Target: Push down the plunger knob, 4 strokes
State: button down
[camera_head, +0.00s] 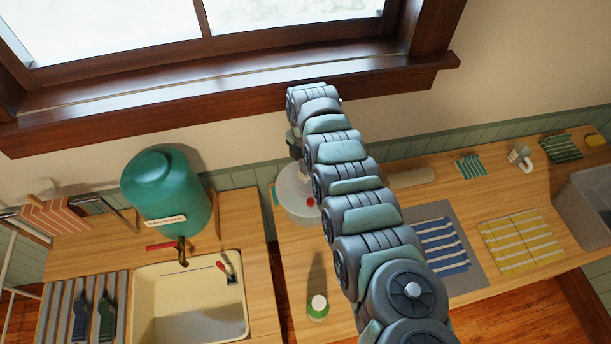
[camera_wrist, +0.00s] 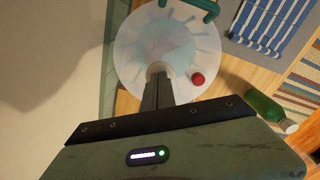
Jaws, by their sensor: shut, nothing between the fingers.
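A round, translucent spinner-like vessel (camera_head: 297,207) stands on the right wooden counter, partly hidden behind my arm. In the wrist view its pale round lid (camera_wrist: 130,55) fills the upper middle, with a small red button (camera_wrist: 198,79) to the right of my fingers. A pale plunger knob (camera_wrist: 155,67) shows at the lid's middle, partly covered by my fingertips. My gripper (camera_wrist: 157,82) is shut and empty, its fingers pointing at the knob. I cannot tell whether they touch it. In the head view my arm largely hides the gripper.
A blue striped cloth (camera_head: 442,247) and a yellow one (camera_head: 521,243) lie right of the arm. A teal water tank (camera_head: 167,190) and sink (camera_head: 190,282) are left. The window sill (camera_head: 230,106) is behind.

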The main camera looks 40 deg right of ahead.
jog(key=shift+f+b, duration=0.95)
jog(key=shift+f, duration=0.45)
jog(key=shift+r+p, duration=2.05)
jog(key=shift+r, duration=0.25)
jog(key=shift+f, duration=0.1)
jog(key=shift+f+b, duration=1.9)
jog(key=shift+f, duration=0.35)
jog(key=shift+r+p, duration=1.9)
jog(key=shift+r, duration=0.4)
